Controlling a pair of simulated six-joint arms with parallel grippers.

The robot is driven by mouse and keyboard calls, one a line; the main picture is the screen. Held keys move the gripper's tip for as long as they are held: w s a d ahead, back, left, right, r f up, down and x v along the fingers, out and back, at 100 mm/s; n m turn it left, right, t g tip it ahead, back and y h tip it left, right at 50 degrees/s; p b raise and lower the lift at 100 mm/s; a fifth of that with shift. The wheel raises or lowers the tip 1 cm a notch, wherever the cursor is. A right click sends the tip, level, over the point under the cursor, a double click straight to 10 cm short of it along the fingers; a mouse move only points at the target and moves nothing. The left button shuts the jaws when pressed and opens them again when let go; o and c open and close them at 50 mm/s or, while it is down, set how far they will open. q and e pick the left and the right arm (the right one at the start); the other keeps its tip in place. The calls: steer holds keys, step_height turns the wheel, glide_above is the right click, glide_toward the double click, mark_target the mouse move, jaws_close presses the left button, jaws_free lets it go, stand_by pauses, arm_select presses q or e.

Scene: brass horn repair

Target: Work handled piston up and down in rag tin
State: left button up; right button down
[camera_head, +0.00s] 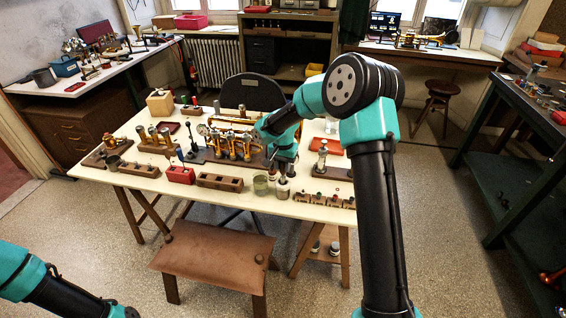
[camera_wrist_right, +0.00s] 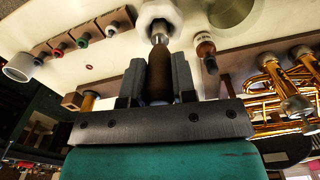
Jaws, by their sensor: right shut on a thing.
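My right gripper (camera_wrist_right: 159,85) is shut on the piston's brown handle (camera_wrist_right: 159,72), which shows between its fingers in the right wrist view. The grey metal part (camera_wrist_right: 159,38) beyond the handle points into the mouth of a whitish tin (camera_wrist_right: 158,12). How deep the piston sits in it is hidden. In the head view my right gripper (camera_head: 283,174) is over the same tin (camera_head: 283,190), near the table's front edge.
An olive tin (camera_head: 261,185) stands just left of the whitish tin. A small labelled bottle (camera_wrist_right: 207,50) is close to my right gripper. Brass instrument parts (camera_head: 232,146) stand behind, and a wooden rack with coloured rings (camera_head: 322,201) lies to the right. A brown stool (camera_head: 215,252) is in front.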

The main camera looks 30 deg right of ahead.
steer(key=shift+f, duration=0.65)
steer(key=shift+r, duration=1.85)
steer(key=shift+r, duration=2.95)
